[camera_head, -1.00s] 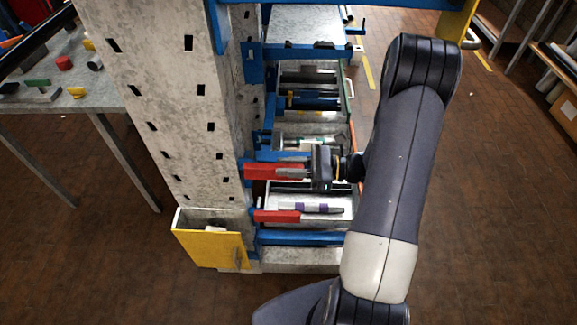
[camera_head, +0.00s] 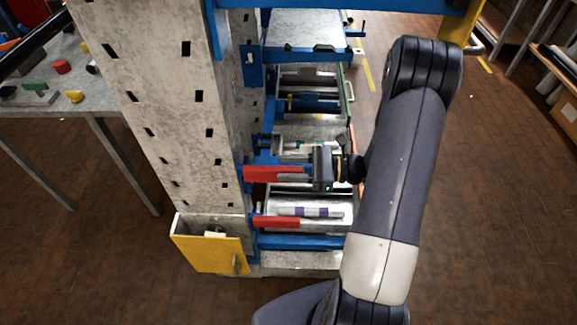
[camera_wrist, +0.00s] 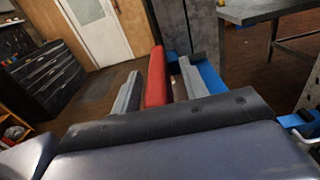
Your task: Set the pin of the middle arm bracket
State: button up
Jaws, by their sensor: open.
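My gripper (camera_head: 292,176) is level with the middle one of the blue brackets on the grey mast (camera_head: 165,110). Its fingers point left toward the mast. A red bar (camera_head: 268,173) sticks out there. In the wrist view the red bar (camera_wrist: 156,77) lies between my two grey fingers, with a gap on both sides, so my gripper is open around it. Part of the blue bracket (camera_wrist: 212,78) shows beside the right finger. I cannot make out a separate pin or its hole. A second red bar (camera_head: 277,222) sits lower on the mast.
Grey trays behind the mast hold rods, one with purple bands (camera_head: 312,211). A yellow-fronted box (camera_head: 207,256) is at the mast's foot. A table (camera_head: 60,105) with small coloured parts stands left. A blue beam (camera_head: 340,5) crosses above. Brown floor is open at left and right.

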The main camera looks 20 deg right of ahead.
jog(key=b+v, duration=0.1)
jog(key=v, duration=0.9)
jog(key=shift+d, duration=0.25)
jog(key=p+x, duration=0.1)
jog(key=x, duration=1)
jog(key=shift+s, duration=0.15)
jog(key=shift+s+a, duration=0.2)
jog(key=shift+s, duration=0.55)
